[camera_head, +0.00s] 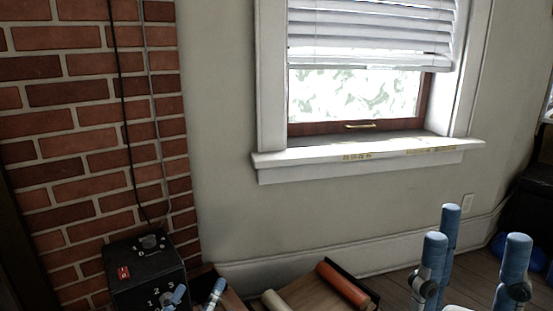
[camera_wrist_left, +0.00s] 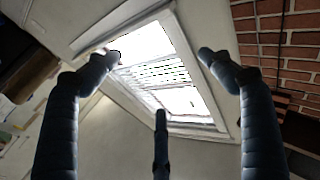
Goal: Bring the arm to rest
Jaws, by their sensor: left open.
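My right gripper (camera_head: 468,240) stands at the lower right of the head view, its blue fingers pointing up and spread apart, with nothing between them. My left gripper (camera_head: 197,293) shows only as blue fingertips at the bottom edge, in front of the black box. In the left wrist view my left gripper (camera_wrist_left: 160,75) has its dark fingers spread wide and empty, with the window and wall beyond them. Most of both arms is out of the head view.
A black box (camera_head: 146,277) with a red switch stands by the brick wall (camera_head: 80,130). A wooden tray (camera_head: 310,293) holds an orange cylinder (camera_head: 343,286) and a cream one (camera_head: 276,301). A window sill (camera_head: 365,150) juts from the wall. Dark furniture stands at far right.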

